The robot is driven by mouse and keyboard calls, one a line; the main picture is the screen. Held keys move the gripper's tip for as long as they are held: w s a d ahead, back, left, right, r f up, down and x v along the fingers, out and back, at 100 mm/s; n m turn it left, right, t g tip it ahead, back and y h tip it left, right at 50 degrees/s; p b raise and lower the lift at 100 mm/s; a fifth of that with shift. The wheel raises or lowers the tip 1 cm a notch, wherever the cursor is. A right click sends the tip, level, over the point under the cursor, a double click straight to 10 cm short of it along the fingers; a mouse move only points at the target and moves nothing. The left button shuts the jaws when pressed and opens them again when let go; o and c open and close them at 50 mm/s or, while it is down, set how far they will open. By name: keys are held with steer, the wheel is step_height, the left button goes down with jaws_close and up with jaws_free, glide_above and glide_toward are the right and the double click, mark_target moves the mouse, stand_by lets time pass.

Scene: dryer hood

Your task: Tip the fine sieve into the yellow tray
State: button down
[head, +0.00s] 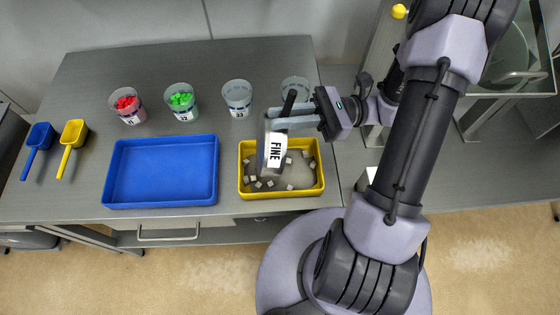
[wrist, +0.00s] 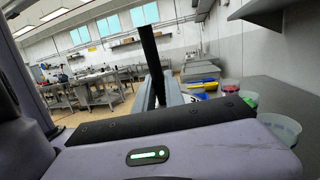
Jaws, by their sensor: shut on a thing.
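The fine sieve (head: 275,150), a grey vessel with a white label reading FINE and a black handle, is tilted on its side over the yellow tray (head: 310,190). My gripper (head: 275,122) is shut on the sieve near its upper end. Several small grey cubes lie spread in the yellow tray, with grey material on its floor. The inside of the sieve is hidden in the head view. In the wrist view the black handle (wrist: 151,60) stands up beyond my gripper, and the sieve's body is mostly hidden.
A blue tray (head: 112,180) lies left of the yellow one. Behind stand a cup of red pieces (head: 130,117), a cup of green pieces (head: 184,114) and two clear cups, one partly behind my gripper. Blue (head: 30,163) and yellow scoops (head: 66,160) lie far left.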

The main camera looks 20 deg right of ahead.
mark_target(261, 141)
steer(key=shift+d, duration=0.2)
steer(key=a+h, duration=0.1)
steer(key=a+h+b, duration=0.1)
steer(key=a, duration=0.1)
steer(key=w+a+h+b, duration=0.1)
steer(key=a, duration=0.1)
steer(key=shift+w+a+m, duration=0.1)
steer(key=shift+a+m, duration=0.05)
steer(key=shift+m, duration=0.25)
steer(key=shift+w+a+f+h, duration=0.1)
steer(key=shift+w+h, duration=0.25)
steer(key=shift+h, duration=0.05)
steer(key=w+a+f+g+h+p, duration=0.1)
steer(key=w+a+f+h+p, duration=0.1)
steer(key=a+f+h+p, duration=0.3)
steer(key=w+a+f+m+g+h+p, duration=0.1)
steer(key=a+f+h+p, duration=0.3)
steer(key=a+p, duration=0.5)
steer(key=w+a+f+m+g+h+p, duration=0.1)
steer(key=a+f+h+p, duration=0.4)
steer(key=p, duration=0.6)
steer(key=shift+w+a+f+g+h+p, duration=0.15)
steer(key=shift+w+a+g+h, duration=0.15)
steer(key=shift+w+a, duration=0.35)
steer(key=shift+w+a+f+g+h+p, duration=0.2)
steer(key=shift+w+a+g, duration=0.25)
steer(key=shift+w, duration=0.3)
steer(key=shift+a+f+h, duration=0.2)
steer(key=shift+f+h, duration=0.05)
steer(key=shift+h, duration=0.05)
